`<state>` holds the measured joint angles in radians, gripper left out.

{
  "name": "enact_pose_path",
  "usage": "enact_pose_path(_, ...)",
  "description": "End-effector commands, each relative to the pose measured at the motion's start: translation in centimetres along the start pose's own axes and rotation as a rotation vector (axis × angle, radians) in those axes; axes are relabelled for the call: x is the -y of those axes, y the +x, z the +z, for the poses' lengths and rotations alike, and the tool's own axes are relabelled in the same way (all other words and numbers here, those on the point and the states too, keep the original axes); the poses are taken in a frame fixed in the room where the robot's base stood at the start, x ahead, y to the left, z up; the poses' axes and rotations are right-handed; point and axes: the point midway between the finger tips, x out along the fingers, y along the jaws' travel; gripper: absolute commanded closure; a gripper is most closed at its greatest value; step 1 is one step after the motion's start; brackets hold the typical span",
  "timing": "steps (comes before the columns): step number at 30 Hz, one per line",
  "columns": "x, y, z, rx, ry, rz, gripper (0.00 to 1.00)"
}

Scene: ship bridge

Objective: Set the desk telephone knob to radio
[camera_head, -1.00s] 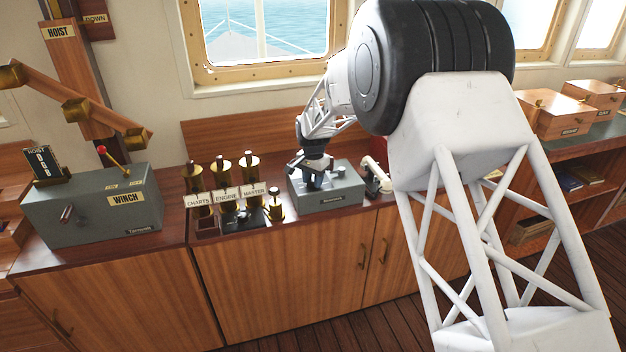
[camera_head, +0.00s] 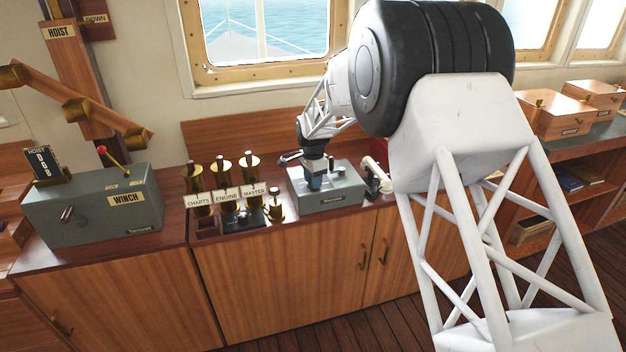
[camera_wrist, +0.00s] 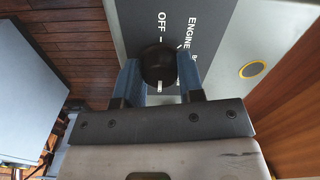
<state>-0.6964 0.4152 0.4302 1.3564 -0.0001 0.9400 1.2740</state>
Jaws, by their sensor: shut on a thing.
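The desk telephone is a grey box (camera_head: 335,197) with a dark nameplate on its front, on the wooden counter below the window. Its round black knob (camera_wrist: 157,62) shows in the wrist view, on a dark dial plate (camera_wrist: 140,22) lettered OFF, ENGINE and a partly hidden word starting with B. A white line on the knob lies at its lower edge in that view, on the side away from OFF. My gripper (camera_wrist: 159,76) has its blue fingers on both sides of the knob, shut on it. It also shows over the box in the head view (camera_head: 314,184). The radio label is not visible.
A white and black handset (camera_head: 376,178) stands right of the box. Brass levers (camera_head: 222,180) labelled CHARTS, ENGINE and MASTER stand to the left. A grey winch box (camera_head: 92,208) is farther left. A yellow-ringed button (camera_wrist: 252,70) sits beside the dial.

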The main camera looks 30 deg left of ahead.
Motion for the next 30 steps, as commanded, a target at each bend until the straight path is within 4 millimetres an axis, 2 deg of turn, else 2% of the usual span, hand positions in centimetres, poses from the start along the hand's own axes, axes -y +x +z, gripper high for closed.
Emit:
enact_pose_path(4, 0.0, -0.1, 0.0, 0.0, 0.0, -0.002, 0.88)
enact_pose_path(5, 0.0, -0.1, 0.0, 0.0, 0.0, -0.002, 0.63)
enact_pose_path(9, 0.0, -0.1, 0.0, 0.0, 0.0, -0.001, 0.42)
enact_pose_path(10, 0.0, -0.1, 0.0, 0.0, -0.001, -0.001, 0.39)
enact_pose_path(22, 0.0, -0.4, 0.0, 0.0, -0.001, -0.001, 0.39)
enact_pose_path(30, 0.1, -3.0, 0.0, -0.001, -0.001, -0.003, 0.39)
